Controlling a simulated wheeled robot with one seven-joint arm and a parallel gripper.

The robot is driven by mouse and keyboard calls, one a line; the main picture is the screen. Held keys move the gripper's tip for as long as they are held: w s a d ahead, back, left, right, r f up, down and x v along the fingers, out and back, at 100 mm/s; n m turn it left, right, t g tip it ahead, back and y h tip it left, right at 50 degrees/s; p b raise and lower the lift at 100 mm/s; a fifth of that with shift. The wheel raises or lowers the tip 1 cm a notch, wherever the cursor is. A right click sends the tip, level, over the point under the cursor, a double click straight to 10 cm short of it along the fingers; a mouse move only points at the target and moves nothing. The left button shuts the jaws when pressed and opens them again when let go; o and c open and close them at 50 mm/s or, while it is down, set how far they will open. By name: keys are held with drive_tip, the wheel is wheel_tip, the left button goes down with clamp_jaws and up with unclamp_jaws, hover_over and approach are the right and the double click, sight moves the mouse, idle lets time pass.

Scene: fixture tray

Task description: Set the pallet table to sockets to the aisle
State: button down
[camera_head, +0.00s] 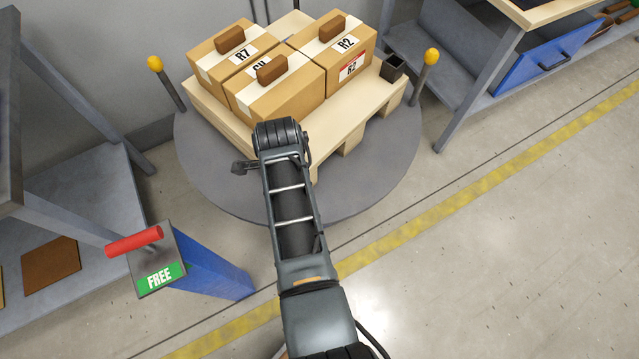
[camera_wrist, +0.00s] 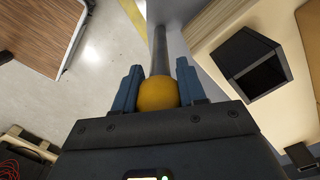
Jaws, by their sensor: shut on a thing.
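A round grey turntable (camera_head: 385,175) bears a wooden pallet (camera_head: 335,135). Yellow-knobbed posts stand at its left (camera_head: 155,64) and right (camera_head: 431,57), both clear of my gripper in the head view. A black square socket (camera_head: 393,68) sits at the pallet's right corner; in the wrist view this kind of socket (camera_wrist: 252,64) shows beside the post, with another dark socket (camera_wrist: 300,155) lower right. My gripper (camera_wrist: 157,90) is shut on a yellow knob (camera_wrist: 157,94) atop a grey post (camera_wrist: 158,45). My arm hides the gripper and this knob in the head view.
Cartons (camera_head: 275,95) with brown blocks on top load the pallet. A blue pedestal (camera_head: 205,262) at lower left has a red handle (camera_head: 134,242) and a green FREE sign (camera_head: 160,276). Benches flank the turntable.

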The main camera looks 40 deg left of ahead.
drive_tip(key=s+a+m+b, duration=0.3)
drive_tip(key=s+a+b, duration=0.2)
drive_tip(key=a, duration=0.5)
drive_tip(key=shift+s+a+m, duration=0.35)
drive_tip(key=shift+s+m, duration=0.05)
drive_tip(key=shift+s, duration=0.85)
drive_tip(key=shift+a, duration=0.15)
drive_tip(key=c, duration=0.8)
unclamp_jaws()
drive_tip(key=shift+a, duration=0.25)
drive_tip(key=shift+c, duration=0.2)
drive_tip(key=shift+o, duration=1)
drive_tip(key=shift+d, duration=0.15)
drive_tip(key=shift+w, duration=0.1)
wheel_tip(320, 180, up, 8)
drive_tip(key=shift+p, duration=0.45)
